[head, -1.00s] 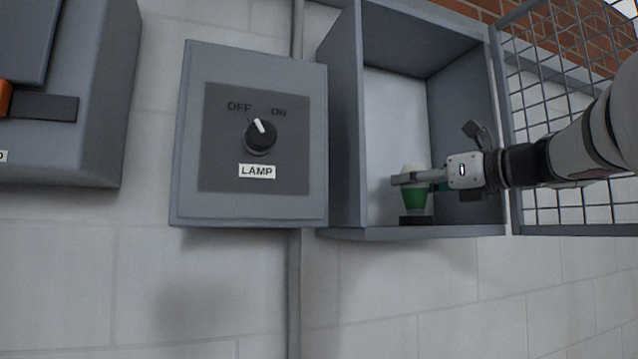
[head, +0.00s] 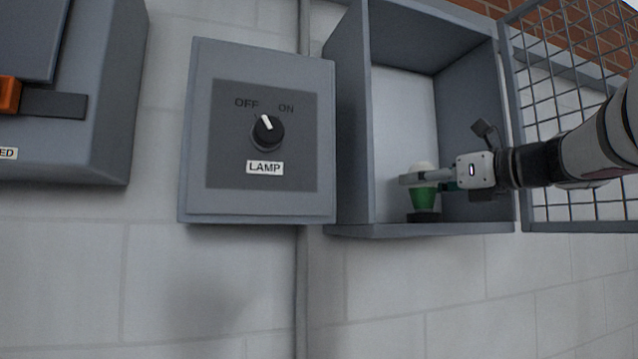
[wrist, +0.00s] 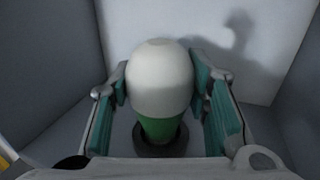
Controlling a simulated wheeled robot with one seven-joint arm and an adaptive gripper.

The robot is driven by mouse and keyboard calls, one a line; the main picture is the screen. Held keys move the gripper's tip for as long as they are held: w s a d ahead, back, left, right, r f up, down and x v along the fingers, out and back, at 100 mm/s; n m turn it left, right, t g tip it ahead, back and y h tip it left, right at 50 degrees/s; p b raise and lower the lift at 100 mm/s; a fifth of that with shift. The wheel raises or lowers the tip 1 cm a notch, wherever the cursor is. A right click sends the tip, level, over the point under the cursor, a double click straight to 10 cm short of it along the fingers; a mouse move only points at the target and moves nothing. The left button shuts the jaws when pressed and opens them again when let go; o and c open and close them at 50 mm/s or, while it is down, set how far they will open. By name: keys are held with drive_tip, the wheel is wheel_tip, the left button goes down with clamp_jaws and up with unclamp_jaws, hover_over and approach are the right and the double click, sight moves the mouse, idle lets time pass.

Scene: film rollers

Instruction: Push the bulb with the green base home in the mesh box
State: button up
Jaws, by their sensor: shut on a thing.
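The bulb has a white globe (wrist: 160,78) and a green base (head: 423,197). It stands upright inside the grey box (head: 348,130), whose mesh door (head: 570,110) is swung open to the right. The green base meets a dark round socket (head: 423,216) on the box floor; the wrist view shows the socket ring (wrist: 160,146) around its lower end. How deep it sits cannot be told. My gripper (head: 425,180) reaches in from the right and is shut on the bulb, with one teal-padded finger on each side of the globe.
A lamp switch box (head: 257,205) with a knob (head: 267,132) hangs left of the open box. A further grey box (head: 80,150) with an orange-ended handle (head: 45,100) is at far left. My arm passes close in front of the mesh door.

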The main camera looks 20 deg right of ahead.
drive_tip(key=shift+w+f, duration=0.1)
drive_tip(key=shift+f, duration=0.25)
drive_tip(key=o, duration=1.3)
drive_tip(key=shift+d, duration=0.1)
drive_tip(key=shift+c, duration=0.2)
drive_tip(key=shift+r, duration=0.15)
drive_tip(key=o, duration=0.6)
drive_tip(key=shift+c, duration=0.2)
drive_tip(key=shift+r, duration=0.2)
drive_tip(key=shift+r+p, duration=0.4)
drive_tip(key=shift+p, duration=0.1)
drive_tip(key=shift+r+p, duration=0.7)
drive_tip(key=shift+r+p, duration=0.3)
drive_tip(key=shift+r, duration=0.05)
